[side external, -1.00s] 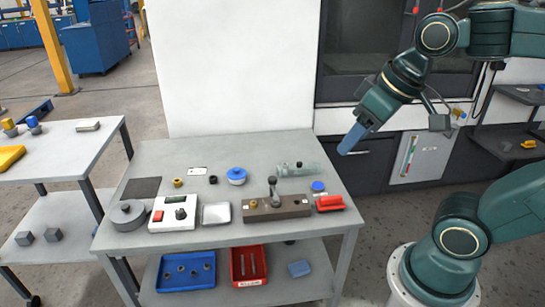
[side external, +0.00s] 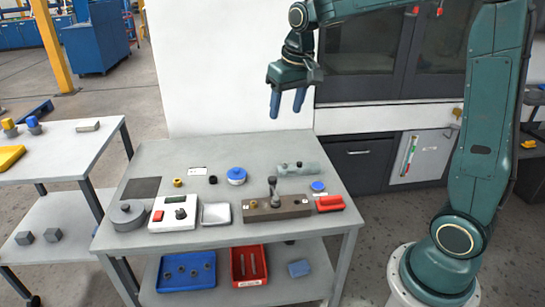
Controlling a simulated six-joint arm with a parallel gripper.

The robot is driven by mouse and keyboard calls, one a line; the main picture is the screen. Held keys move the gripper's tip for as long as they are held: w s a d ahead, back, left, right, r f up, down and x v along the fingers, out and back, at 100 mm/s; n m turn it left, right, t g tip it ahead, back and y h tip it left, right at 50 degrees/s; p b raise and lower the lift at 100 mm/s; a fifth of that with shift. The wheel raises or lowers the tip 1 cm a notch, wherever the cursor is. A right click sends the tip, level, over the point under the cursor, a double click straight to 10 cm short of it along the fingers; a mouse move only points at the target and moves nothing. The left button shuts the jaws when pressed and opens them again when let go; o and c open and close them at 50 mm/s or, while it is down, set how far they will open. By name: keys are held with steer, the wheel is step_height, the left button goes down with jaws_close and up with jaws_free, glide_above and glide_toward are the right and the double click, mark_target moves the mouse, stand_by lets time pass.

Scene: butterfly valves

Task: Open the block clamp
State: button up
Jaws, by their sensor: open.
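The block clamp appears to be the brown-grey block (side external: 290,207) at the front right of the grey table, with a short upright lever (side external: 272,188) ending in a dark knob. Small light labels sit on the block. My gripper (side external: 286,112) is above the back of the table, pointing down, with its two blue fingers apart and nothing between them. It is well above the block and touches nothing.
On the table (side external: 140,165) are a red-handled item (side external: 330,203), a grey-green cylinder (side external: 297,168), a blue-topped round part (side external: 236,175), a white control box (side external: 173,214) and a silver tray (side external: 216,213). Blue (side external: 187,284) and red (side external: 237,280) bins stand below.

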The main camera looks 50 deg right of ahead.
steer(key=w+d+f+m+g, duration=0.1)
steer(key=w+d+f+m, duration=0.1)
steer(key=w+d+f, duration=0.55)
steer(key=m+g, duration=0.1)
steer(key=g, duration=0.1)
glide_above(273, 178)
step_height(273, 178, down, 12)
steer(key=shift+w, duration=0.15)
steer(key=shift+f, duration=6.85)
steer(key=shift+c, duration=0.4)
jaws_close()
